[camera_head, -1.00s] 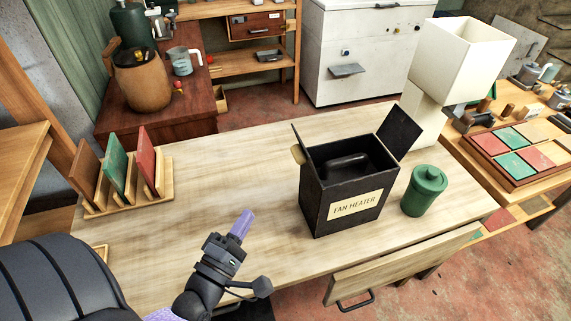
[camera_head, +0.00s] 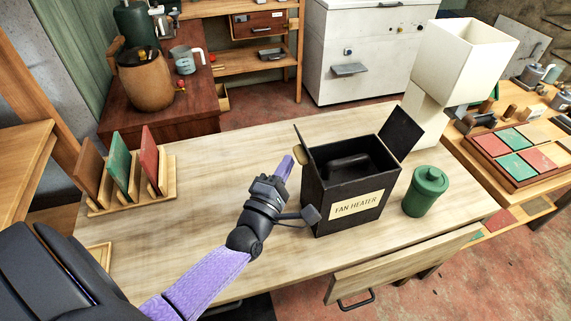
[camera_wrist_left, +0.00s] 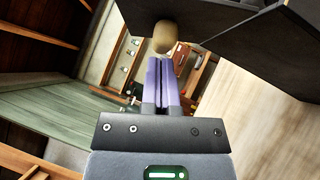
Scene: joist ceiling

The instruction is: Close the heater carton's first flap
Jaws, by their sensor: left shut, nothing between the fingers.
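The black heater carton (camera_head: 350,190), labelled "FAN HEATER", stands upright on the wooden table with its top open. Its left flap (camera_head: 303,145) stands up and has a tan tab (camera_head: 298,153) on its outer side. Its right flap (camera_head: 401,134) leans up and outward. A dark object (camera_head: 348,161) lies inside. My left gripper (camera_head: 284,166) is shut and empty, just left of the carton, with its fingertips close to the left flap. In the left wrist view the fingertips (camera_wrist_left: 161,66) are just below the tan tab (camera_wrist_left: 165,37); contact cannot be told. My right gripper is out of view.
A green lidded canister (camera_head: 426,190) stands close to the carton's right. A rack (camera_head: 128,198) with upright coloured boards stands at the table's left. The table (camera_head: 225,165) between is clear.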

